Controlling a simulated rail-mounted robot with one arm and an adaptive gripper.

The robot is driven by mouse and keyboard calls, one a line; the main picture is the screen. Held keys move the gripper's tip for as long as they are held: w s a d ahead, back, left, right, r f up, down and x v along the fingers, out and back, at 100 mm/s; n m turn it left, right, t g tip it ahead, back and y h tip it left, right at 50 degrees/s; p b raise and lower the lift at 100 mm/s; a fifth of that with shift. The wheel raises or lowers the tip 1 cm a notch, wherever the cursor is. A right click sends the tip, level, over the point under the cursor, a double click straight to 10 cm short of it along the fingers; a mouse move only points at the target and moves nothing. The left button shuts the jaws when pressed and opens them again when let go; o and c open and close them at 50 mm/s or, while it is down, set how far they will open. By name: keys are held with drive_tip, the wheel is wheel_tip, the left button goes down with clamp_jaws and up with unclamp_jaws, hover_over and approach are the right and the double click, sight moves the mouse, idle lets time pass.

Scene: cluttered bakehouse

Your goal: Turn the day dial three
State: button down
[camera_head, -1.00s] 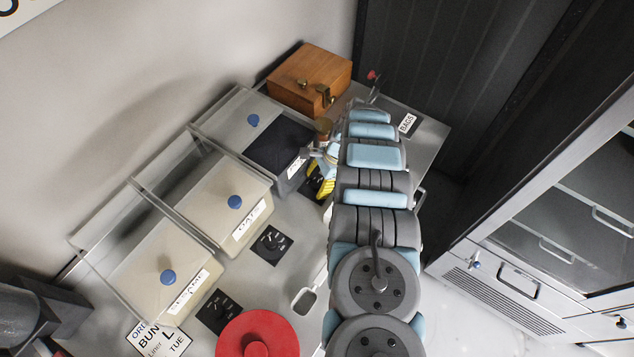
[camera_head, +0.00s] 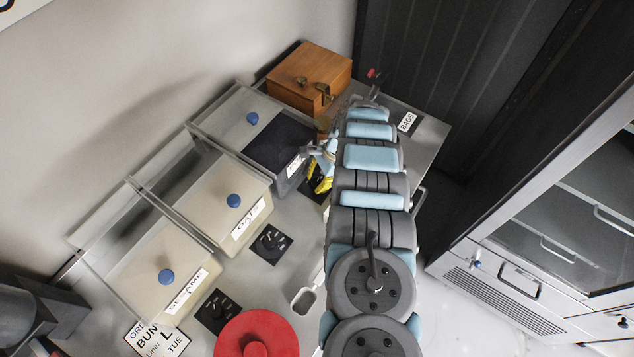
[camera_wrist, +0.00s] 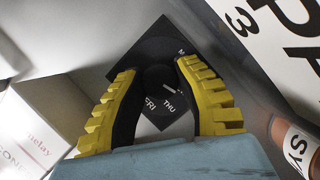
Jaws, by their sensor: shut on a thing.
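Day dial three is a black square plate (camera_head: 312,190) in front of the dark-filled bin, partly hidden by my wrist. In the wrist view the dial (camera_wrist: 168,103) shows a round dark knob and the words FRI and THU; part of another word starts with M. My gripper (camera_wrist: 158,72) has its yellow ribbed fingers on either side of the knob and is shut on it. In the head view the gripper's yellow fingers (camera_head: 321,178) show beside my arm at the dial. Where the knob's pointer is set cannot be read clearly.
Two like dials stand nearer, by the oats bin (camera_head: 270,244) and the sesame bin (camera_head: 218,312). A wooden box (camera_head: 310,78) stands behind. A red round object (camera_head: 257,335) is in front. In the wrist view, a white box (camera_wrist: 35,125) and a labelled brown cylinder (camera_wrist: 295,140) flank the fingers.

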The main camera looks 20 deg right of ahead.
drive_tip(key=shift+w+f+n+g+b, duration=0.1)
drive_tip(key=shift+f+n+g+b, duration=0.35)
drive_tip(key=shift+n+b, duration=0.75)
drive_tip(key=n+b, duration=0.2)
drive_tip(key=b, duration=0.1)
drive_tip(key=shift+g, duration=0.35)
drive_tip(key=n+b, duration=0.1)
drive_tip(key=b, duration=0.1)
drive_tip(key=shift+r+n+g+h+b, duration=0.1)
drive_tip(key=shift+n+g+h+b, duration=0.2)
drive_tip(key=shift+h, duration=0.1)
drive_tip(key=shift+r+n+b, duration=0.1)
drive_tip(key=shift+n+b, duration=0.2)
drive_tip(key=shift+b, duration=0.15)
drive_tip(key=shift+r, duration=0.15)
drive_tip(key=c, duration=0.7)
unclamp_jaws()
drive_tip(key=shift+a, duration=0.1)
drive_tip(key=shift+r, duration=0.2)
